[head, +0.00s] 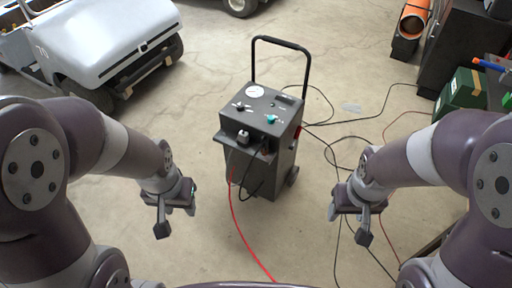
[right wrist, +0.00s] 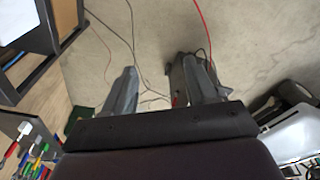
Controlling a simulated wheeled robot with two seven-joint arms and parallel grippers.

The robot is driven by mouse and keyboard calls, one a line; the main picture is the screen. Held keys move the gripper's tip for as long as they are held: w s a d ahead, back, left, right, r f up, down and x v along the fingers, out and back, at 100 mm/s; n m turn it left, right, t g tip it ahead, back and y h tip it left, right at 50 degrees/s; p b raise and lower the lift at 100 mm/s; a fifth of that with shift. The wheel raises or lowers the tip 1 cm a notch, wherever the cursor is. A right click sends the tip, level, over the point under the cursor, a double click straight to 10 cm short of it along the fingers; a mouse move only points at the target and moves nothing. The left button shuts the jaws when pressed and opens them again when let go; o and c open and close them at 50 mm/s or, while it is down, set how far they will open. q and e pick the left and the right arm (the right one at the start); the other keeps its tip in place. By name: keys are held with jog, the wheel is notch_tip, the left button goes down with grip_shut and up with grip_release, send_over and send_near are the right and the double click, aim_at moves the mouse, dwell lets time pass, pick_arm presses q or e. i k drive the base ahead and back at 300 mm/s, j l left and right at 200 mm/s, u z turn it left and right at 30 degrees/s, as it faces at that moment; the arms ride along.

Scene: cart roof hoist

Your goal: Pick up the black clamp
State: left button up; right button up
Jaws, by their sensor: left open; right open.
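A dark grey charger cart (head: 258,165) with a tall black handle stands on the floor in the middle of the head view. A small dark shape, possibly the black clamp (head: 265,149), sits at its front ledge, with a black cable looping below. A lighter grey piece (head: 243,137) sits left of it, near the red cable (head: 238,215). My left gripper (head: 176,215) is open and empty, left of the cart and apart from it. My right gripper (head: 349,222) is open and empty, right of the cart; its fingers also show in the right wrist view (right wrist: 158,85).
A white vehicle (head: 110,45) stands at the back left. A green box (head: 462,92) and dark furniture (head: 455,45) with an orange tube (head: 413,18) stand at the right. Black cables (head: 340,140) lie on the floor right of the cart. The floor left of the cart is clear.

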aim_at(265, 146)
jog(key=z, duration=0.5)
jog(key=j+z, duration=0.1)
jog(key=z, duration=1.35)
jog(key=k+z, duration=0.1)
jog(key=z, duration=1.35)
jog(key=u, duration=3.65)
jog(key=i+l+u, duration=0.2)
jog(key=u, duration=0.3)
jog(key=i+l+u, duration=0.2)
jog(key=l+u, duration=0.15)
jog(key=u, duration=0.15)
jog(key=i+l+u, duration=0.1)
jog(key=l+u, duration=0.25)
jog(key=u, duration=0.15)
jog(key=i+l+u, duration=0.1)
jog(key=l, duration=0.65)
jog(key=l+u, duration=0.1)
jog(key=l, duration=0.7)
jog(key=i, duration=0.05)
